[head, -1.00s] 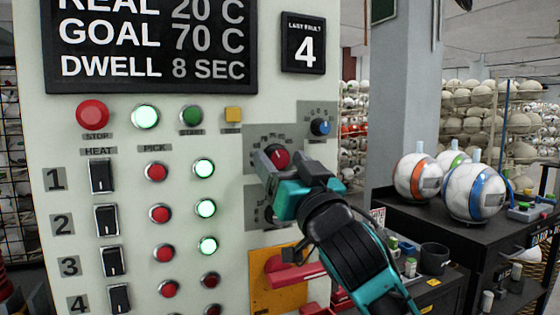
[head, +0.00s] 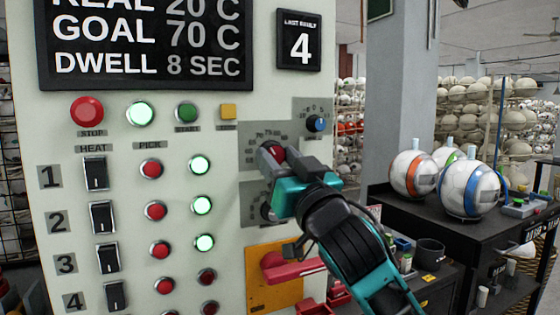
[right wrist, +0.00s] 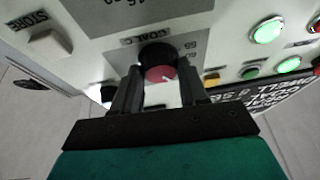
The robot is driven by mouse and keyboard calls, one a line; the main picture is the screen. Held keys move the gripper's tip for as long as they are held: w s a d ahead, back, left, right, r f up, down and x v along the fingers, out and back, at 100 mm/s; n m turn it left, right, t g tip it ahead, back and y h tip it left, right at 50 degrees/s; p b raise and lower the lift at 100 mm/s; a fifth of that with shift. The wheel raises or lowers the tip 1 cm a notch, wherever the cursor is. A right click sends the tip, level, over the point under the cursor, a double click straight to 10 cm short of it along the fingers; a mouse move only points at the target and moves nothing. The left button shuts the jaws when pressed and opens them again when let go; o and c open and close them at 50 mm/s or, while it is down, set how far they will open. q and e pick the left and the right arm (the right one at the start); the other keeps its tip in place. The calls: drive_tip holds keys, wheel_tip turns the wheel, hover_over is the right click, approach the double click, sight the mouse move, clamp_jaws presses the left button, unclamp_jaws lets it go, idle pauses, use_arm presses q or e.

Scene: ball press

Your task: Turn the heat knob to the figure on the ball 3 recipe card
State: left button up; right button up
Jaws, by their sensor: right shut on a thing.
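The heat knob, a dark dial with a red face and a white mark, shows on the pale panel in the head view (head: 274,151) and in the right wrist view (right wrist: 160,70), where the plate by it reads GOAL C. My right gripper (right wrist: 153,92) has a finger on each side of the knob and is shut on it; in the head view the gripper covers part of the dial and its figures. The display (head: 150,40) reads REAL 20 C, GOAL 70 C, DWELL 8 SEC. I cannot make out a ball 3 recipe card. My left gripper is not in view.
A smaller blue knob (head: 318,124) sits above right of the heat knob, and another dial (head: 268,208) is half hidden below it. A red lever (head: 290,267) sticks out lower down. Rocker switches and lit buttons fill the panel's left. Balls (head: 470,188) stand on a black bench.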

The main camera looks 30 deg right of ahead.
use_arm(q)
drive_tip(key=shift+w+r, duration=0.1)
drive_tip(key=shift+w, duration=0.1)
use_arm(e)
drive_tip(key=n+y, duration=0.1)
drive_tip(key=n, duration=0.2)
drive_tip(key=n+y, duration=0.2)
drive_tip(key=n, duration=0.1)
drive_tip(key=shift+d+g, duration=0.1)
drive_tip(key=shift+g, duration=0.2)
drive_tip(key=o, duration=1)
drive_tip(key=shift+o, duration=0.2)
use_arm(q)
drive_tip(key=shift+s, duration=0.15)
